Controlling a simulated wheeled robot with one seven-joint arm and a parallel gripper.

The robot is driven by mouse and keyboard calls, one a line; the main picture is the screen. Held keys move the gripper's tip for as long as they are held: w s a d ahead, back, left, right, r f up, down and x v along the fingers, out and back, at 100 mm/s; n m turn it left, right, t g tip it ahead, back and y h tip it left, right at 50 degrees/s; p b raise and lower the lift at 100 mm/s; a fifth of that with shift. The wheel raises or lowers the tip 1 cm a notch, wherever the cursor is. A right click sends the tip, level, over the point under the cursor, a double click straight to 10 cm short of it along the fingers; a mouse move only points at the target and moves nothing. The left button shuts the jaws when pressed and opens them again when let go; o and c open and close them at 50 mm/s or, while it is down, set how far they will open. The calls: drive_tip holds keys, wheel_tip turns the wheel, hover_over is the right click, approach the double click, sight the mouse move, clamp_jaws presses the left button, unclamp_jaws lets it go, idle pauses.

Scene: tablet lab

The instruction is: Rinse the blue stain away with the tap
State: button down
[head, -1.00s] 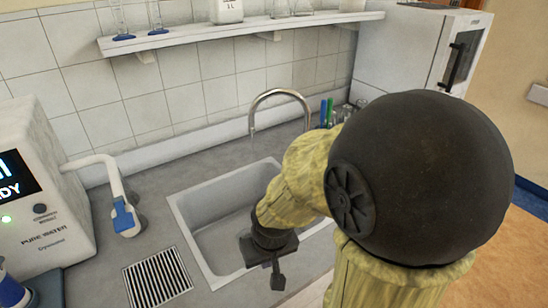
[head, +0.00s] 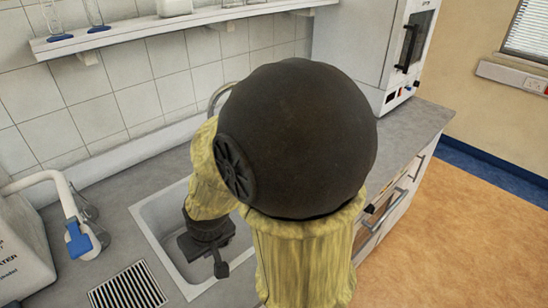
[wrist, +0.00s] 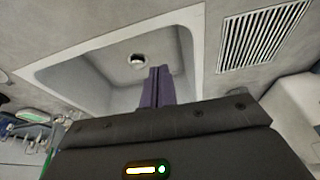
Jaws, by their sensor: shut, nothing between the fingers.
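The grey sink (head: 150,212) is set in the counter in the head view. It also shows in the wrist view (wrist: 90,62) with its round drain hole (wrist: 138,60). I see no blue stain in the visible part of the basin. The tap (head: 217,96) shows only as a piece of its curved metal spout; my arm hides the rest. My gripper (head: 221,269) hangs over the sink's front part in the head view. In the wrist view its dark fingers (wrist: 157,86) are together with nothing between them.
A slotted drain grate (head: 128,288) lies left of the sink. A water dispenser spout with a blue lever (head: 78,240) stands at the left. A shelf (head: 190,22) runs above. A white appliance (head: 365,45) stands at the back right. The floor at right is clear.

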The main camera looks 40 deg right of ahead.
drive_tip(key=w+d+f+n+t+h+b, duration=0.1)
drive_tip(key=w+d+f+t+h+b, duration=0.2)
drive_tip(key=w, duration=0.6)
drive_tip(key=w+d+n+t+h, duration=0.1)
drive_tip(key=w+d+t+h, duration=0.2)
drive_tip(key=w, duration=0.5)
drive_tip(key=s+d+n+g+h+b, duration=0.1)
drive_tip(key=s+d+g+h+b, duration=0.2)
drive_tip(key=d+h, duration=1)
drive_tip(key=shift+d+g+b, duration=0.3)
drive_tip(key=shift+d+g, duration=0.2)
drive_tip(key=shift+d, duration=0.2)
drive_tip(key=shift+w+d, duration=0.1)
drive_tip(key=p+x, duration=0.2)
drive_tip(key=x, duration=1.1)
drive_tip(key=shift+d+r, duration=0.3)
drive_tip(key=shift+d, duration=0.05)
drive_tip(key=shift+w, duration=0.1)
